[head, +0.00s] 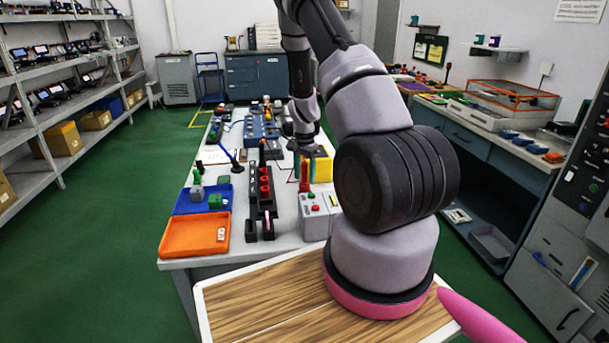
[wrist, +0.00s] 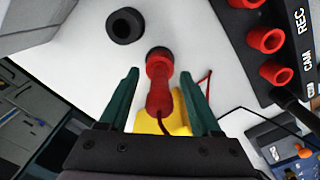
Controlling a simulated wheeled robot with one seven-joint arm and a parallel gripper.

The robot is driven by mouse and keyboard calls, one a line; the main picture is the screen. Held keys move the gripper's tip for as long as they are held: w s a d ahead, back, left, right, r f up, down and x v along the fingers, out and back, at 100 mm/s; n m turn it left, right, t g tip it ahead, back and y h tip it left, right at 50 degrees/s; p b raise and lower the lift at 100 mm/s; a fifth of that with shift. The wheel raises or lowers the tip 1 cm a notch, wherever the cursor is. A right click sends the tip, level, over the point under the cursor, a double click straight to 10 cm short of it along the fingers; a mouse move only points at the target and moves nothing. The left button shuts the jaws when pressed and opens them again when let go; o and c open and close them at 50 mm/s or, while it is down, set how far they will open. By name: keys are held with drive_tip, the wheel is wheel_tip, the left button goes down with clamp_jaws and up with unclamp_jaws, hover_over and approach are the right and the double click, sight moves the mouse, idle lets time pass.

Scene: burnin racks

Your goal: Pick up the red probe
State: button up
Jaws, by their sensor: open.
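The red probe (wrist: 160,88) shows in the wrist view between the two dark green fingers of my gripper (wrist: 160,73). It has a round collar at its far end and a thin dark red cord at its near end. The fingers are open, with a visible gap on each side of the probe. In the head view the probe (head: 305,178) appears just below my gripper (head: 306,160), by the back of a grey box with coloured buttons (head: 314,210). Whether it stands in a holder is unclear.
A yellow object (head: 322,168) is close behind the gripper. A black panel with red sockets (wrist: 276,50) lies to the right in the wrist view, and a black ring (wrist: 125,25) lies nearby. Orange (head: 194,238) and blue trays (head: 188,202) sit at the bench's left edge.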

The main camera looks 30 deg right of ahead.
clamp_jaws()
